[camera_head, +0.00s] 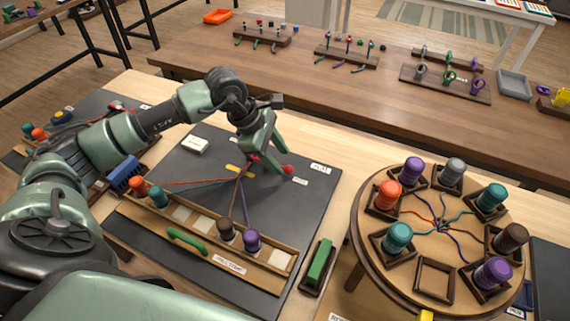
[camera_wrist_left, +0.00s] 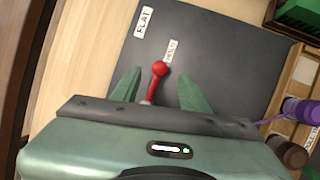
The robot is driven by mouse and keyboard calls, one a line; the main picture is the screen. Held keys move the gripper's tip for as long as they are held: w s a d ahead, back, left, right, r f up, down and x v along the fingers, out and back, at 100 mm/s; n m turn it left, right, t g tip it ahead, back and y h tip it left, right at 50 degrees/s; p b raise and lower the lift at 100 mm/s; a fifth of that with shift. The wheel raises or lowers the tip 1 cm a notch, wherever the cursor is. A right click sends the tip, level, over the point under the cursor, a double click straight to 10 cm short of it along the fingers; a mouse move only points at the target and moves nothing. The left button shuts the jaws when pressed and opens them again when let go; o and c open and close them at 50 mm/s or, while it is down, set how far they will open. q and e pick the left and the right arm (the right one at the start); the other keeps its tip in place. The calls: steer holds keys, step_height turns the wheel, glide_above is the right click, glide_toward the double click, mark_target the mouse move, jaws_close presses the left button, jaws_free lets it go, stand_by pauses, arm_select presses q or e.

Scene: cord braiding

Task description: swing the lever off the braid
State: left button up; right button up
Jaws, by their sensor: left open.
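The lever shows a red knob (camera_head: 288,169) on the dark board (camera_head: 222,143); in the left wrist view its red knob (camera_wrist_left: 159,68) points toward the HOLD label (camera_wrist_left: 171,52). My left gripper (camera_head: 268,167) is open above the lever. In the left wrist view its fingers (camera_wrist_left: 158,82) stand on either side of the red arm, apart from it. The cords, red, teal and purple (camera_head: 244,205), meet near the lever's base; the gripper partly hides that spot and any braid there. My right gripper is not in view.
A wooden rack (camera_head: 268,271) along the board's front holds orange, teal, brown and purple spools. A round stand (camera_head: 362,250) with several spools is at the right. A green block (camera_head: 320,262) stands between them. A FLAT label (camera_head: 321,168) lies beyond the knob.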

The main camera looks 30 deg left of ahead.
mark_target(287, 166)
arm_select(q)
steer(key=shift+x, duration=2.1)
jaws_close()
steer(key=shift+w, duration=0.1)
